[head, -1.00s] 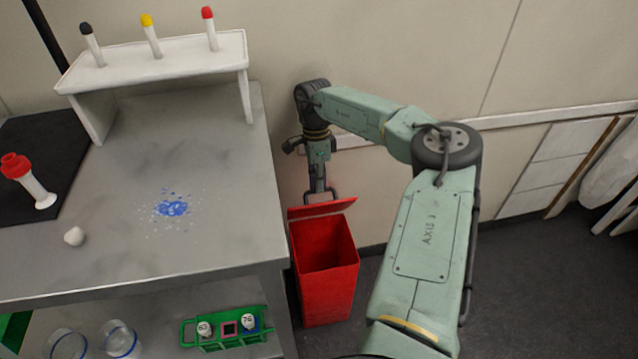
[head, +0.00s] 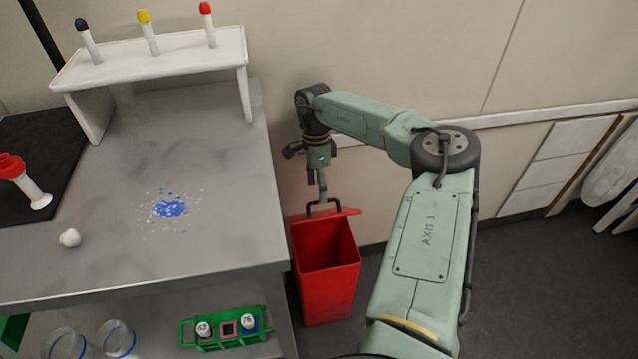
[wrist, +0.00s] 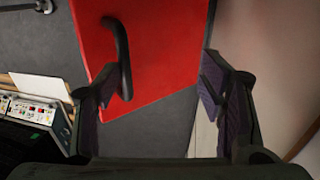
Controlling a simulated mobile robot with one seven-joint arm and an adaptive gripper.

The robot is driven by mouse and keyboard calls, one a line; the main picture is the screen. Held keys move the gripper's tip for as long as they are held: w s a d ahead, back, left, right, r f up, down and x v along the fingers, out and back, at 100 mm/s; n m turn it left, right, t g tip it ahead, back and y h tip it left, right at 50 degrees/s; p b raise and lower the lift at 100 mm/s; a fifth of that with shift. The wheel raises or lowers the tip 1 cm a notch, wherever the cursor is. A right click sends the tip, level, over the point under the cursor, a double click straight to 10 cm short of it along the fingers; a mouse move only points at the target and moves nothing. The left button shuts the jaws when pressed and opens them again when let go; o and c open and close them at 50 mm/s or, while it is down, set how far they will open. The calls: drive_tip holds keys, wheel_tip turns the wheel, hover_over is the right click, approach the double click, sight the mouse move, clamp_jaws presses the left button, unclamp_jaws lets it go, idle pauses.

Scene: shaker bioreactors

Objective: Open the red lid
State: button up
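A red bin (head: 327,285) stands on the floor beside the table, its mouth open and its inside in view. Its red lid (head: 346,212) is raised at the back edge and shows nearly edge-on. A dark bar handle (head: 311,211) sits on the lid. My gripper (head: 322,190) is just above and behind the lid at the handle. In the wrist view the lid (wrist: 160,45) fills the upper middle, and the handle (wrist: 122,55) lies close to the left finger. The fingers of my gripper (wrist: 155,90) are wide apart with nothing clamped. Whether a finger touches the handle I cannot tell.
A grey table (head: 225,190) is left of the bin, with a white rack (head: 160,60) of capped tubes, a red-capped bottle (head: 35,190) and a blue spill (head: 170,209). A green holder (head: 225,335) is on the lower shelf. The wall is close behind my gripper. Floor right of the bin is clear.

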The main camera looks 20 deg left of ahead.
drive_tip(key=shift+w+f, duration=0.1)
drive_tip(key=shift+c, duration=0.6)
drive_tip(key=shift+r, duration=0.25)
drive_tip(key=shift+c, duration=0.3)
drive_tip(key=r, duration=0.4)
drive_tip(key=w+a+r, duration=0.1)
drive_tip(key=r, duration=0.6)
drive_tip(key=shift+w+a+r, duration=0.15)
drive_tip(key=shift+w+r, duration=0.25)
drive_tip(key=shift+c, duration=0.4)
drive_tip(key=shift+f, duration=0.1)
drive_tip(key=s+d+t+y+b, duration=0.15)
drive_tip(key=d+b, duration=0.25)
drive_tip(key=b, duration=1)
drive_tip(key=f, duration=0.7)
drive_tip(key=f+b, duration=0.1)
drive_tip(key=f, duration=0.2)
drive_tip(key=shift+s+f, duration=0.2)
drive_tip(key=shift+s, duration=0.2)
